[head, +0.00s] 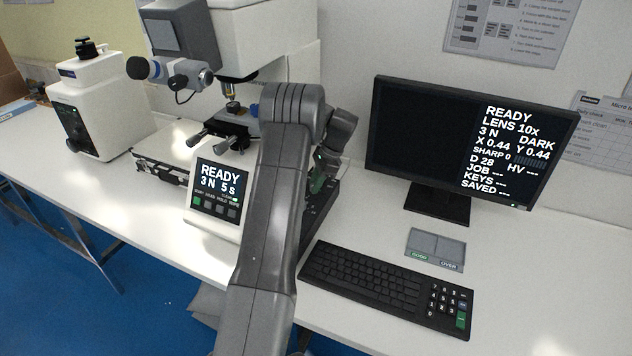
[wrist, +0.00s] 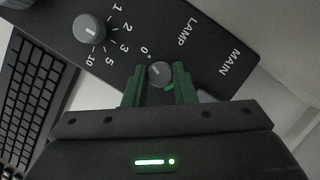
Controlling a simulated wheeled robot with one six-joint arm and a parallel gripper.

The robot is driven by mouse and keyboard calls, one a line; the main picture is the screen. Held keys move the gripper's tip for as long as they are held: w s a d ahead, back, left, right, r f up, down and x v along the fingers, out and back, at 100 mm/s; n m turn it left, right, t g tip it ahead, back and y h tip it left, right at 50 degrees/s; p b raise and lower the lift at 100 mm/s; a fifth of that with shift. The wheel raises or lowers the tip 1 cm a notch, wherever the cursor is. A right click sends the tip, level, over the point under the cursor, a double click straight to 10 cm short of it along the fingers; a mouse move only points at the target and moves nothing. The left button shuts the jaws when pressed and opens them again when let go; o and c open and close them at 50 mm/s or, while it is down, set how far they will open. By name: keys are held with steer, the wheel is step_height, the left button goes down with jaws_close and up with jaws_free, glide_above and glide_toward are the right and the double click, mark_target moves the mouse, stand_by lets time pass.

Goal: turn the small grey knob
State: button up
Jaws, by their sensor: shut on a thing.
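The small grey knob (wrist: 159,73) sits on a dark panel (wrist: 150,28) marked LAMP and MAIN in the wrist view. My gripper (wrist: 160,85) has its two green fingers on either side of this knob and is shut on it. A green spot shows beside the knob, by the right finger. In the head view my gripper (head: 318,180) is partly hidden behind my arm, over the dark panel (head: 318,205) to the right of the tester. The small knob is hidden in that view.
A larger grey knob (wrist: 89,28) with a numbered scale stands near the small one. A keyboard (head: 385,285) and a grey two-part tray (head: 436,248) lie to the right. A monitor (head: 430,140) stands behind them. The tester's small screen (head: 218,182) reads READY.

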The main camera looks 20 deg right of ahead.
stand_by(0.3)
steer(key=o, duration=1)
steer(key=b+v, duration=0.1)
steer(key=v, duration=1.3)
steer(key=p+x, duration=0.1)
steer(key=x, duration=1.3)
